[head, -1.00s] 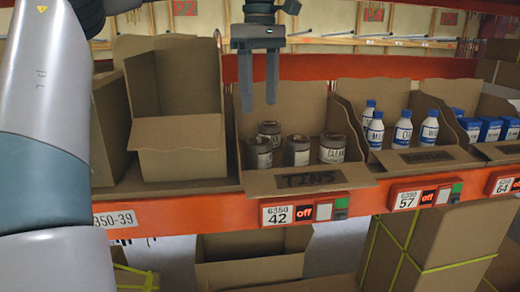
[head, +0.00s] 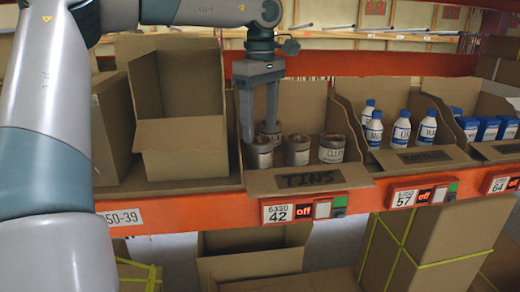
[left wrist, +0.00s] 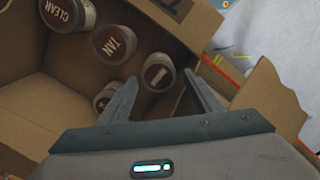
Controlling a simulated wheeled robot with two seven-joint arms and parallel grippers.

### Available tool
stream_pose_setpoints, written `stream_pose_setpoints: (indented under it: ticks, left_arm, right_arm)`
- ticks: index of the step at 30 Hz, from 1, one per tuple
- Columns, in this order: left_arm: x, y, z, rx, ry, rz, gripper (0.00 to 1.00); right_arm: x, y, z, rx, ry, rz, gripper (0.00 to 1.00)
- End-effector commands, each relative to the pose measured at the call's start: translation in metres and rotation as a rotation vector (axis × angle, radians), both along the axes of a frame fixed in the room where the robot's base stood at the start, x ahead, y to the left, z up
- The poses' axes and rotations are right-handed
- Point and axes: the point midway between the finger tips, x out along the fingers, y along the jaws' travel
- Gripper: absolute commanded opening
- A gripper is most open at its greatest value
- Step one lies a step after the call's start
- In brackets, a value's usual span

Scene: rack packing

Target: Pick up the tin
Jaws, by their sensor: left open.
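Several tins stand upright in the cardboard bin labelled TINS (head: 310,179). A front left tin (head: 260,153), a middle tin (head: 297,150) and a right tin reading CLEAR (head: 332,148) show in the head view. A rear tin (head: 270,131) is partly hidden by a finger. My left gripper (head: 258,132) points down into the bin's left part, open and empty. In the left wrist view its fingertips (left wrist: 163,88) are on either side of one brown-lidded tin (left wrist: 158,73). I cannot tell whether they touch it. My right gripper is not in view.
An open empty box (head: 180,147) stands to the left of the tin bin. A bin with white bottles (head: 403,130) and one with blue packs (head: 490,129) stand to the right. The orange shelf edge (head: 220,205) runs along the front.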

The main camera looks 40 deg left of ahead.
Motion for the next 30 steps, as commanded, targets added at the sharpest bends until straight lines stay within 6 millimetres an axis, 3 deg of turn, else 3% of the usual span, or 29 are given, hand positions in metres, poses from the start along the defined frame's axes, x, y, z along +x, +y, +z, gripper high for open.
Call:
stream_pose_setpoints:
  ticks: [16, 30]
  left_arm:
    - [0.000, 0.001, -0.008, -0.001, 0.002, -0.001, 0.59]
    - [0.003, 0.004, -0.052, -0.001, 0.001, 0.000, 0.59]
  right_arm:
    - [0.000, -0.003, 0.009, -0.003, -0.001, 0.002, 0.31]
    - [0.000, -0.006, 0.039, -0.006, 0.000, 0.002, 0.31]
